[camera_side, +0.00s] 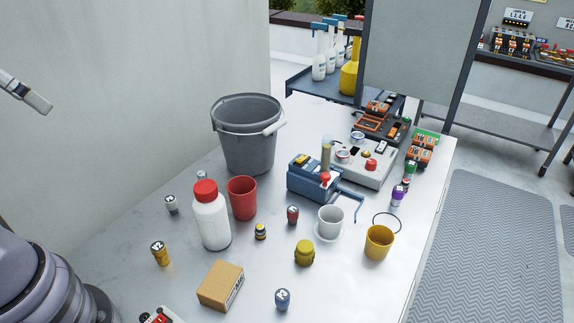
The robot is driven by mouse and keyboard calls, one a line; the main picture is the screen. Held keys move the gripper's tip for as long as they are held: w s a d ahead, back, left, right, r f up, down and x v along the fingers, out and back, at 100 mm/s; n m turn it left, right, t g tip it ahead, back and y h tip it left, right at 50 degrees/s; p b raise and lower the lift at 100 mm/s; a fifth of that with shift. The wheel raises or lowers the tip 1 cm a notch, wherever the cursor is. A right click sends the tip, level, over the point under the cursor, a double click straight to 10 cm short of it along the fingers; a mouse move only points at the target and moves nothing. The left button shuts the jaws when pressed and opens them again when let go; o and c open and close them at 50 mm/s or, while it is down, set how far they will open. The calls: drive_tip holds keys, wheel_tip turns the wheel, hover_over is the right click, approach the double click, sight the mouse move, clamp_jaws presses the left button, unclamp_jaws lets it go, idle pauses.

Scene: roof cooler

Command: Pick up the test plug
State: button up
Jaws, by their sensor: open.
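Several small capped, plug-like pieces stand apart on the metal table, and I cannot tell which is the test plug. They are a grey one (171,205), a gold one (160,254), a blue one (282,299), a dark red one (292,215), a black-and-yellow one (260,231), a purple one (398,196) and a green one (410,168). A wider yellow knob-shaped piece (304,253) stands near the middle. My gripper (34,99) shows only in part at the upper left edge, open, high and far from these pieces.
A grey bucket (248,140), white bottle (210,222), red cup (242,198), white cup (331,220), yellow cup (378,243) and cardboard box (221,287) crowd the table. A blue vise-like device (315,181) and a control box (368,168) stand behind. The lower right tabletop is clear.

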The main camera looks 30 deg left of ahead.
drive_tip(key=shift+c, duration=1.1)
drive_tip(key=n+g, duration=0.4)
drive_tip(key=g, duration=0.1)
hover_over(170, 199)
drive_tip(key=d, duration=0.1)
wheel_tip(170, 199, down, 23)
drive_tip(key=shift+g, duration=0.3)
drive_tip(key=f, duration=1.2)
drive_tip(key=shift+a, duration=0.25)
drive_tip(key=shift+a+f, duration=0.2)
drive_tip(key=shift+f, duration=1.3)
drive_tip(key=shift+a+f, duration=0.15)
drive_tip(key=shift+f, duration=1.35)
clamp_jaws()
